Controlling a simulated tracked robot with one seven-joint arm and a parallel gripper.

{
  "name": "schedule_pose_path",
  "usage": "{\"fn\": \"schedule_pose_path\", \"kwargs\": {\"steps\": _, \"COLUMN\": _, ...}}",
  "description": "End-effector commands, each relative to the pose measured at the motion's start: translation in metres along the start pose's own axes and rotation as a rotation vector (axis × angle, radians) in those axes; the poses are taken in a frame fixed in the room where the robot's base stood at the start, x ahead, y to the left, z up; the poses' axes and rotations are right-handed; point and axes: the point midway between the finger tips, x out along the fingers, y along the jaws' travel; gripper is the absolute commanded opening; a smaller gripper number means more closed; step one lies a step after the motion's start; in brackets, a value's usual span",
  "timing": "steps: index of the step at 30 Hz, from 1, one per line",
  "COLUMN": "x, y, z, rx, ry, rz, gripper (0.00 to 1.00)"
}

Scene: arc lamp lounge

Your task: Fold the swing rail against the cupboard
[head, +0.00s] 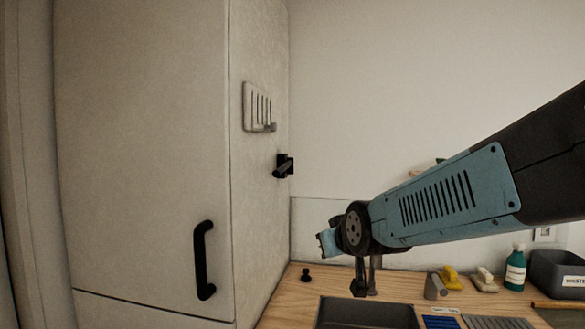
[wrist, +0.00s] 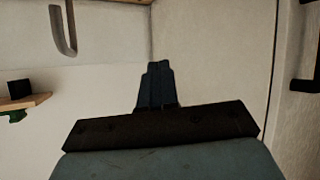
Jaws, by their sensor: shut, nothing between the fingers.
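The swing rail (head: 284,167) appears to be the dark bar on a black mount on the cupboard's side panel, seen nearly end on in the head view, so its angle is hard to tell. I cannot make it out in the wrist view. The tall pale cupboard (head: 145,130) stands at the left; its side also shows in the wrist view (wrist: 215,55). My gripper (head: 322,243) is right of and below the rail, apart from it in the picture, its fingers barely visible. In the wrist view its dark fingers (wrist: 156,85) are together and empty.
A slotted plate (head: 257,107) is above the rail. A black handle (head: 203,260) is on the cupboard front. Below my arm are a wooden counter (head: 283,311) and dark sink (head: 365,313). A grey bent tap (wrist: 66,35) shows in the wrist view. Bottle (head: 515,270) stands right.

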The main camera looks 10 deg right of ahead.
Motion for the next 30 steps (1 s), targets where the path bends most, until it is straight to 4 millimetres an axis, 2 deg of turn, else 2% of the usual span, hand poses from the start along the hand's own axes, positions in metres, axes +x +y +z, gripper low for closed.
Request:
{"fn": "schedule_pose_path", "kwargs": {"steps": 3, "x": -0.026, "y": 0.011, "z": 0.020, "rx": 0.046, "ry": -0.123, "rz": 0.003, "gripper": 0.00}}
{"fn": "schedule_pose_path", "kwargs": {"steps": 9, "x": -0.064, "y": 0.024, "z": 0.043, "rx": 0.130, "ry": -0.306, "rz": 0.004, "gripper": 0.00}}
{"fn": "schedule_pose_path", "kwargs": {"steps": 13, "x": -0.083, "y": 0.030, "z": 0.045, "rx": 0.185, "ry": -0.396, "rz": -0.001, "gripper": 0.00}}
{"fn": "schedule_pose_path", "kwargs": {"steps": 16, "x": -0.095, "y": 0.035, "z": 0.036, "rx": 0.231, "ry": -0.452, "rz": -0.011, "gripper": 0.00}}
{"fn": "schedule_pose_path", "kwargs": {"steps": 20, "x": -0.102, "y": 0.041, "z": 0.007, "rx": 0.300, "ry": -0.511, "rz": -0.038, "gripper": 0.00}}
{"fn": "schedule_pose_path", "kwargs": {"steps": 23, "x": -0.100, "y": 0.045, "z": -0.024, "rx": 0.345, "ry": -0.532, "rz": -0.068, "gripper": 0.00}}
{"fn": "schedule_pose_path", "kwargs": {"steps": 30, "x": -0.073, "y": 0.054, "z": -0.114, "rx": 0.435, "ry": -0.531, "rz": -0.155, "gripper": 0.00}}
